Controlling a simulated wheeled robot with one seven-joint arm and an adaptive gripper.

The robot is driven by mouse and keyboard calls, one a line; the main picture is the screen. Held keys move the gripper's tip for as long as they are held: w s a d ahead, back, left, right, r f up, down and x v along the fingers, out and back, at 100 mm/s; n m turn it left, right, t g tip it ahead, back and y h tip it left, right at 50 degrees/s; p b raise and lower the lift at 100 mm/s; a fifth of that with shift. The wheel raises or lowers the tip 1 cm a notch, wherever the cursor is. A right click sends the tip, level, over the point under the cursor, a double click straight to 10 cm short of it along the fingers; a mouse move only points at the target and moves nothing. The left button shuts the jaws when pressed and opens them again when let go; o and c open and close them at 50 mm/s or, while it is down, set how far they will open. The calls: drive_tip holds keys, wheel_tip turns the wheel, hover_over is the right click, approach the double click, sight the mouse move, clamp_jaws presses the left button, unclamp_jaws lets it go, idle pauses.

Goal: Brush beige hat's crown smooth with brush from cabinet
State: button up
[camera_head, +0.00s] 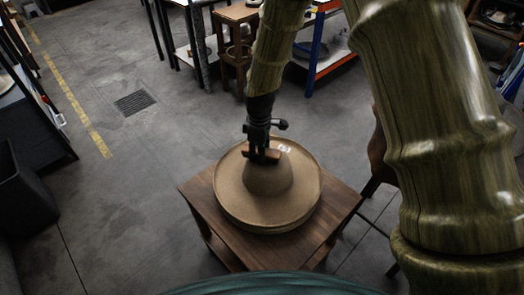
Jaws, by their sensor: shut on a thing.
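The beige hat (235,205) lies brim down on a small wooden table (205,195), its rounded crown (270,178) facing up. My gripper (262,150) is over the upper left part of the crown. It is shut on a small brown brush (271,155). The brush sits at the crown's top far side and appears to touch it, but I cannot be sure of the contact. Part of the crown's far side is hidden behind my gripper and the brush. No cabinet can be made out for certain.
A wooden stool (236,40) and a blue-and-orange shelf (322,60) stand behind. A brown chair (379,155) is close to the table's right side, partly hidden by my arm. A dark bin (25,195) is at left. Grey floor (130,190) is open left of the table.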

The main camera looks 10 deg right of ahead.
sight(272, 153)
drive_tip(key=shift+d, duration=0.15)
drive_tip(key=shift+s+d+f+p, duration=0.1)
drive_tip(key=shift+s+d+p, duration=0.1)
drive_tip(key=shift+s+d, duration=0.3)
drive_tip(key=shift+s+d+r+p, duration=0.1)
drive_tip(key=shift+s+d+p, duration=0.1)
drive_tip(key=shift+d, duration=0.55)
drive_tip(key=shift+s+d+f+p, duration=0.15)
drive_tip(key=shift+s+d, duration=0.2)
drive_tip(key=shift+d, duration=0.25)
drive_tip(key=shift+a, duration=0.15)
drive_tip(key=shift+w+a+p, duration=0.15)
drive_tip(key=shift+w+a, duration=0.2)
drive_tip(key=shift+a, duration=0.25)
drive_tip(key=shift+w+a+p, duration=0.15)
drive_tip(key=shift+w+a, duration=0.15)
drive_tip(key=shift+a, duration=0.35)
drive_tip(key=shift+w+a+p, duration=0.15)
drive_tip(key=shift+w+a, duration=0.2)
drive_tip(key=shift+a, duration=0.25)
drive_tip(key=shift+s+d, duration=0.1)
drive_tip(key=shift+d, duration=0.05)
